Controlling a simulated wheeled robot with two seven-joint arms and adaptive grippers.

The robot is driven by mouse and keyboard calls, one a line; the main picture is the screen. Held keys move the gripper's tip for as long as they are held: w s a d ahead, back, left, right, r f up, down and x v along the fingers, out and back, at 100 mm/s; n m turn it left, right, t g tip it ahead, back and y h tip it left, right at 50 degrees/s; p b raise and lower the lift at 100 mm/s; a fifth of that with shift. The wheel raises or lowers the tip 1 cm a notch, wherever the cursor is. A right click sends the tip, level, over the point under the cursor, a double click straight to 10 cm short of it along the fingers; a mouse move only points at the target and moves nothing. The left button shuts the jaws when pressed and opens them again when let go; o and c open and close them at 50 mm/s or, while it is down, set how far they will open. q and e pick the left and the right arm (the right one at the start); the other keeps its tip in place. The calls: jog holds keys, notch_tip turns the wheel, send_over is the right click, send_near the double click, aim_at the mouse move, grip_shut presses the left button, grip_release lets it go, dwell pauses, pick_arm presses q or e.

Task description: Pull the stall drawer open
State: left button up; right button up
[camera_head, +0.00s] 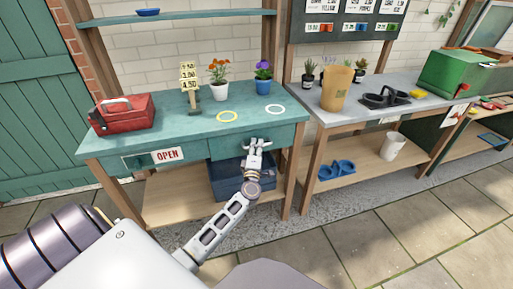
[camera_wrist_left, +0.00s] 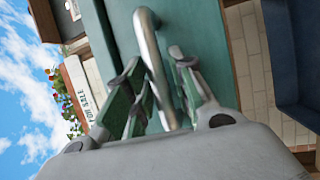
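The teal stall drawer (camera_head: 225,147) sits under the right part of the teal stall counter (camera_head: 185,127), and its front looks about flush with the counter's apron. My left gripper (camera_head: 258,143) is at the drawer front. In the left wrist view the metal bar handle (camera_wrist_left: 149,50) runs between the two fingers of my left gripper (camera_wrist_left: 156,68). The fingers stand apart on either side of the bar, and a gap shows beside it. My right gripper is not in view.
A dark blue crate (camera_head: 228,180) is on the shelf below the drawer. Paved floor in front is clear.

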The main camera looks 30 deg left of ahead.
pick_arm(q)
jog(key=shift+c, duration=0.3)
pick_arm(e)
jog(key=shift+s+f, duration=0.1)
pick_arm(q)
grip_shut()
